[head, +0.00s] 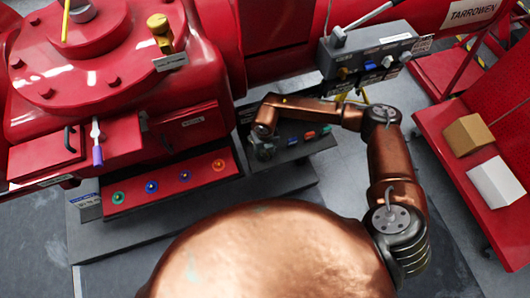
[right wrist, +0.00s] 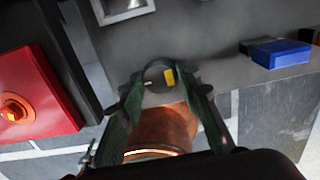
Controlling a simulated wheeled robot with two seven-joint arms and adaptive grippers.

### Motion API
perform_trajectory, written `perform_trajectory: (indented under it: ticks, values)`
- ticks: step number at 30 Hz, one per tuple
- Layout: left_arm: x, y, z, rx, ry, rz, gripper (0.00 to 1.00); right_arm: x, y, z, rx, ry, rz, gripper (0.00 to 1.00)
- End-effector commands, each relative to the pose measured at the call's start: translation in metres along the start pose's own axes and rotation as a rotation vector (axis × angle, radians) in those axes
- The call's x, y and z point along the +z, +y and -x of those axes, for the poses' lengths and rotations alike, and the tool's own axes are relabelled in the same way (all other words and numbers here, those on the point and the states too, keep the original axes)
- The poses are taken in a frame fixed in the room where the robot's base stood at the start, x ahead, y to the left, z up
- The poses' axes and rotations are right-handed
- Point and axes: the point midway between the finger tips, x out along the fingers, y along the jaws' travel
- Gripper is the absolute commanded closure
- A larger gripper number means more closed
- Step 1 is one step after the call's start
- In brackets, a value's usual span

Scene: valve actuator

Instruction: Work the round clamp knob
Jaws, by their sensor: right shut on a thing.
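The round clamp knob (right wrist: 152,76) is a dark disc with a yellow mark, seen in the right wrist view between my fingertips. My right gripper (right wrist: 160,92) is shut on it, with one green finger on either side. In the head view my right gripper (head: 264,148) reaches down at the left end of a dark panel (head: 288,156) below the red machine. The knob is hard to make out there, hidden by the gripper and wrist. My left gripper is not in view.
Blue and red pieces (head: 309,135) stand on the dark panel to the right of the gripper. A red strip with several coloured round knobs (head: 185,175) lies to the left. A grey control box (head: 372,52) is above. A red cart (head: 440,125) holds two boxes at right.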

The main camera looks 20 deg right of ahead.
Motion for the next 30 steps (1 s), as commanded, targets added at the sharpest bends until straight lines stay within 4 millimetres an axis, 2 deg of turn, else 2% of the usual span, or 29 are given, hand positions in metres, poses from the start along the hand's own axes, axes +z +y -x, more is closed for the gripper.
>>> perform_trajectory:
  ticks: [30]
  values:
    - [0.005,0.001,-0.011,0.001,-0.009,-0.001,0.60,0.000,-0.001,-0.001,-0.001,0.002,0.963,0.93]
